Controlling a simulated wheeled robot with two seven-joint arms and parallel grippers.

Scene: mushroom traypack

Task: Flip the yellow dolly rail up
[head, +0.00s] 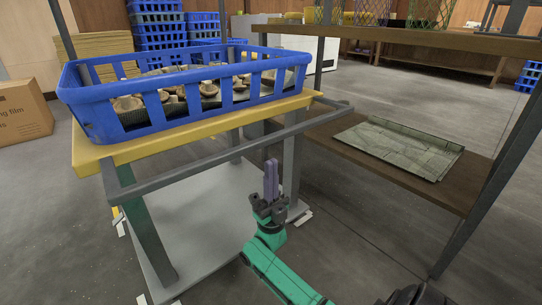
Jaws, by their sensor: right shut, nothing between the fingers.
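A cart has a yellow top (205,128), grey legs and a low grey platform (212,215) near the floor. A grey bar (225,155) runs along the cart's near side, below the yellow top. I cannot tell for sure which part is the dolly rail; a small yellow piece (116,214) shows low at the platform's left edge, mostly hidden by a leg. My right gripper (271,168) points up, shut and empty, in front of the cart and just below the grey bar in the picture. My left gripper is not in view.
A blue crate (200,103) of mushrooms stands on the yellow top. To the right, a rack's wooden lower shelf (365,175) holds a flat greenish sheet (400,145), with a dark post (490,165) at its near corner. A cardboard box (22,115) is at the left.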

